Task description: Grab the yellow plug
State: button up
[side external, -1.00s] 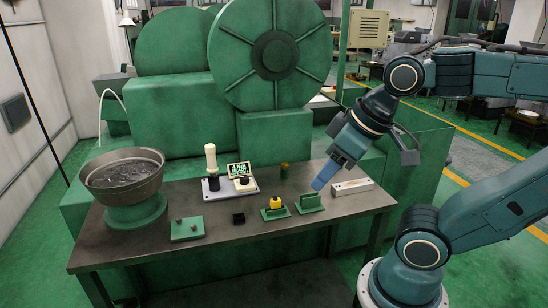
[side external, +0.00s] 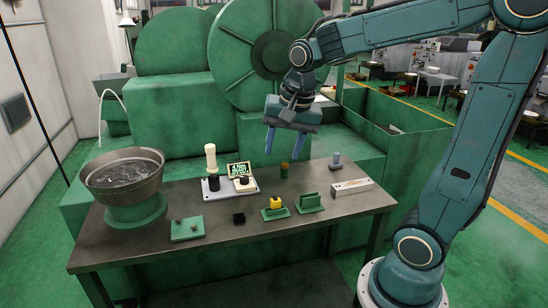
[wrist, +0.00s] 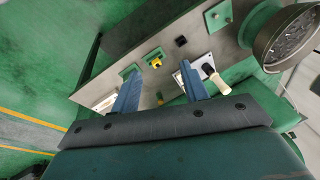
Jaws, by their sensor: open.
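The yellow plug (side external: 275,203) sits upright on a small green base (side external: 276,214) near the front edge of the table. It also shows in the wrist view (wrist: 155,62), between my fingers but well beyond them. My gripper (side external: 282,155) is open and empty. It hangs in the air above the back of the table, clear of the plug, with its fingers pointing down. In the wrist view both blue fingers (wrist: 160,70) are spread apart with nothing between the tips.
On the table (side external: 245,228) stand a second green block (side external: 309,202), a small black block (side external: 239,218), a green plate (side external: 187,229), a brown-orange cylinder (side external: 284,170), a grey peg (side external: 336,160), a pale bar (side external: 352,187) and a large bowl (side external: 122,175). Green machinery rises behind.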

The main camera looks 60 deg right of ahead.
jog(key=w+d+f+m+g, duration=0.2)
jog(key=w+d+f+m, duration=0.4)
jog(key=d+m, duration=0.1)
jog(key=m+g, duration=0.1)
jog(key=m, duration=0.6)
send_over(278, 199)
notch_tip(278, 199, down, 8)
jog(key=shift+w+y, duration=0.15)
jog(key=shift+y, duration=0.15)
jog(key=shift+a, duration=0.15)
jog(key=shift+f, duration=4.3)
jog(key=shift+f, duration=2.55)
grip_shut()
